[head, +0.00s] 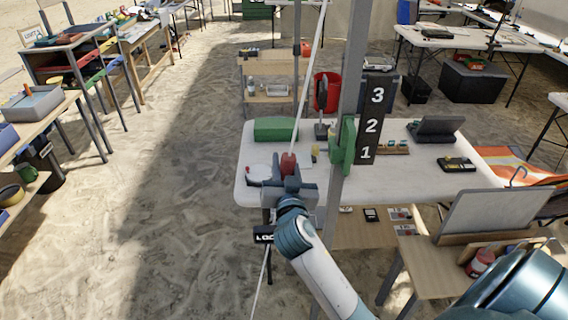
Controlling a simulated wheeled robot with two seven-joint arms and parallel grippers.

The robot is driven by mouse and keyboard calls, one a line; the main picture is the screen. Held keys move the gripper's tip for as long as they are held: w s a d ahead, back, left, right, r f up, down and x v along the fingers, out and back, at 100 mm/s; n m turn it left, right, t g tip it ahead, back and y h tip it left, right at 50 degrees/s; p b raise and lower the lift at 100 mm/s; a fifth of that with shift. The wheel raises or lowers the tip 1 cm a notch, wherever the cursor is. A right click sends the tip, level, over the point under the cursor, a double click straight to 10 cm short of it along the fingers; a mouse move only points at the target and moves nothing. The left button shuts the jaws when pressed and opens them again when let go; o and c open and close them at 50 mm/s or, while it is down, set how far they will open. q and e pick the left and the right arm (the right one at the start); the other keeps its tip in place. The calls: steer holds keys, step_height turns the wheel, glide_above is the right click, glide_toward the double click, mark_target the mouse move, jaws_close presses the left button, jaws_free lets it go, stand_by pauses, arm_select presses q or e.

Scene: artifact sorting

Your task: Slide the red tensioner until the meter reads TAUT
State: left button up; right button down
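The red tensioner (288,162) shows on the white slanting rope (308,85), just beyond my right gripper. The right arm comes up from the bottom, right of centre. My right gripper (289,179) is at the tensioner's lower end. The grey gripper body and wrist hide the contact, so I cannot tell whether its fingers grip the tensioner. A small black sign (264,235) beside my wrist shows white letters starting with "LO"; my arm covers the rest. I cannot make out a meter reading TAUT. My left gripper is not in view.
A grey upright pole (349,95) stands just right of the rope, with a green part (342,147) and a black 3-2-1 board (373,119). A white table (418,182) holding a green box (276,129) lies behind. Open sand (185,200) lies to the left.

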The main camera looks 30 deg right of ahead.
step_height(320, 180, up, 2)
steer(key=shift+s+d+r+p, duration=0.1)
steer(key=shift+d+p, duration=0.05)
steer(key=shift+p, duration=0.2)
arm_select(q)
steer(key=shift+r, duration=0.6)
arm_select(e)
steer(key=c, duration=1.4)
jaws_free()
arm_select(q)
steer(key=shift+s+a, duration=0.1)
arm_select(e)
steer(key=shift+f, duration=0.2)
